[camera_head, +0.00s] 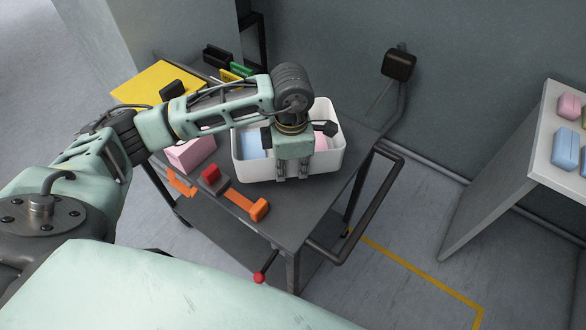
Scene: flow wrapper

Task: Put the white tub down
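The white tub (250,176) is on the dark top of the cart, close to its right end, and looks upright. Blue and pink items (252,142) show inside it. My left gripper (292,173) points down at the tub's near wall, its two fingers apart side by side in front of that wall. White wall shows between the fingertips, and nothing is visibly pinched. Whether the fingertips touch the wall I cannot tell. My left arm hides part of the tub's far side and inside. My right gripper is not in view.
On the cart top (290,225), left of the tub, are a pink block (191,154), a red-topped piece (211,176) and an orange tool (247,204). A yellow sheet (155,84) lies behind. A cart handle (375,205) is at right. A white table (550,155) stands farther right.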

